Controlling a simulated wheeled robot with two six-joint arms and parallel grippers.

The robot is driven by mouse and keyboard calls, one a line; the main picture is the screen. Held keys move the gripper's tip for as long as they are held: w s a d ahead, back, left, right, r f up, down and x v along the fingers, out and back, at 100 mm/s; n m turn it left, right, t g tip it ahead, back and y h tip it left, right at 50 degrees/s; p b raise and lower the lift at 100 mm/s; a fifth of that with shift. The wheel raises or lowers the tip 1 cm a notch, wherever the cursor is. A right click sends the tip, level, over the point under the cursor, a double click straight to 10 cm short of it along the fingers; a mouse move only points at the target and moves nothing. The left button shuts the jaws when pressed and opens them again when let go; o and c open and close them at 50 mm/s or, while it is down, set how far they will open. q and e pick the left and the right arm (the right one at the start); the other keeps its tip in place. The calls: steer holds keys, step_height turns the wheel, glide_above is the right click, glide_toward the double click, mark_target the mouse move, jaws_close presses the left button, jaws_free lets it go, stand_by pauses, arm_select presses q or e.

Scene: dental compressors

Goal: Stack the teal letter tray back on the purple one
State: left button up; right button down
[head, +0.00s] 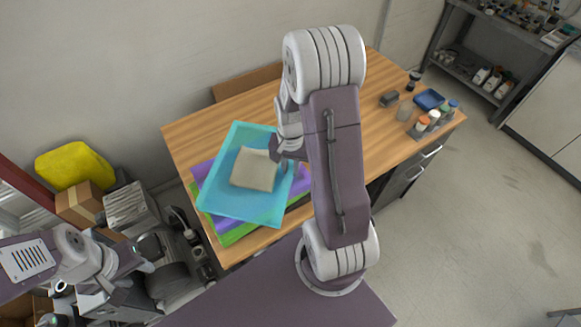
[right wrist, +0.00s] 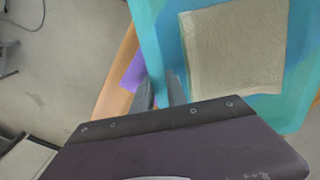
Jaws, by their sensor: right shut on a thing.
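The teal letter tray (head: 218,192) has a beige, flat pad (head: 254,169) lying in it. My right gripper (head: 291,158) is shut on the tray's right edge. In the right wrist view its fingers (right wrist: 161,92) sit at the edge of the teal tray (right wrist: 155,40), beside the pad (right wrist: 232,50). The purple tray (head: 200,172) shows below the teal one, mostly hidden by it. The teal tray is turned relative to the purple one; I cannot tell whether they touch. My left gripper (head: 143,266) is low at the left, away from the trays; its jaw state is unclear.
A green tray (head: 236,235) lies under the purple one on the wooden table (head: 190,135). A blue dish (head: 429,99), a dark box (head: 389,99) and a rack of small bottles (head: 432,124) stand at the table's right. Compressors and boxes crowd the left floor.

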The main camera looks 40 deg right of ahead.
steer(key=shift+f, duration=0.2)
steer(key=c, duration=1.3)
jaws_free()
steer(key=shift+o, duration=0.2)
step_height(320, 180, up, 9)
steer(key=shift+r, duration=0.1)
